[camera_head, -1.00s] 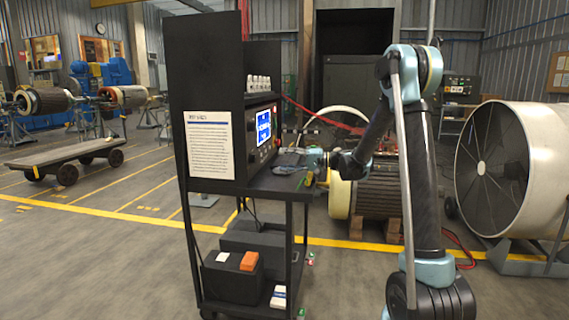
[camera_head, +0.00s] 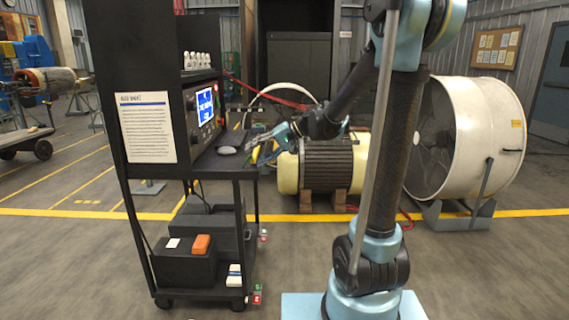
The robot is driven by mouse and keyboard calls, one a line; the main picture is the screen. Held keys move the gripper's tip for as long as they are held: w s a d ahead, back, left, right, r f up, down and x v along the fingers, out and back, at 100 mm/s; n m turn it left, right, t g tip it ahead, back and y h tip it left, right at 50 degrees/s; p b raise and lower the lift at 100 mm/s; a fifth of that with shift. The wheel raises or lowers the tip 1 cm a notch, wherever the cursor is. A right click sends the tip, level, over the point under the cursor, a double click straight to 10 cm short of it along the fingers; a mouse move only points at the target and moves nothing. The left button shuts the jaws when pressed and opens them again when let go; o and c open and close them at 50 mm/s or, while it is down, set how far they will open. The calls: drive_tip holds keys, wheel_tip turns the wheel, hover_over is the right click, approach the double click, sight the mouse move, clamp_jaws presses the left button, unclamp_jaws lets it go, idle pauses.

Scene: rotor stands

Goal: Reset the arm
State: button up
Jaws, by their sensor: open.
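My arm rises from its base at the lower right, bends at the top and reaches down to the left. My gripper (camera_head: 256,146) is small in this view, just off the right edge of the black cart's shelf (camera_head: 215,160). Its jaws are open, and I see nothing held between them. The wrist partly hides the yellow-ended motor (camera_head: 330,165) behind it.
The black cart (camera_head: 150,95) carries a control panel with a lit blue screen (camera_head: 205,104). Boxes sit on its lower shelf. A large white drum fan (camera_head: 490,130) stands at the right. The floor (camera_head: 80,270) at front left is clear.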

drive_tip(key=s+d+f+h, duration=0.4)
drive_tip(key=s+d+f, duration=0.1)
drive_tip(key=s+d, duration=0.3)
drive_tip(key=s+d+f+m+h, duration=0.1)
drive_tip(key=s+d+f+h, duration=0.2)
drive_tip(key=s+d, duration=0.6)
drive_tip(key=s+d+f+t+h, duration=0.1)
drive_tip(key=s+d+f+h, duration=0.3)
drive_tip(key=s+d+f, duration=0.4)
drive_tip(key=s+d, duration=0.1)
drive_tip(key=d, duration=0.2)
drive_tip(key=shift+s+d+m+h, duration=0.2)
drive_tip(key=shift+d+m+h, duration=0.1)
drive_tip(key=shift+d+m, duration=0.1)
drive_tip(key=shift+w+f, duration=0.2)
drive_tip(key=shift+w, duration=0.3)
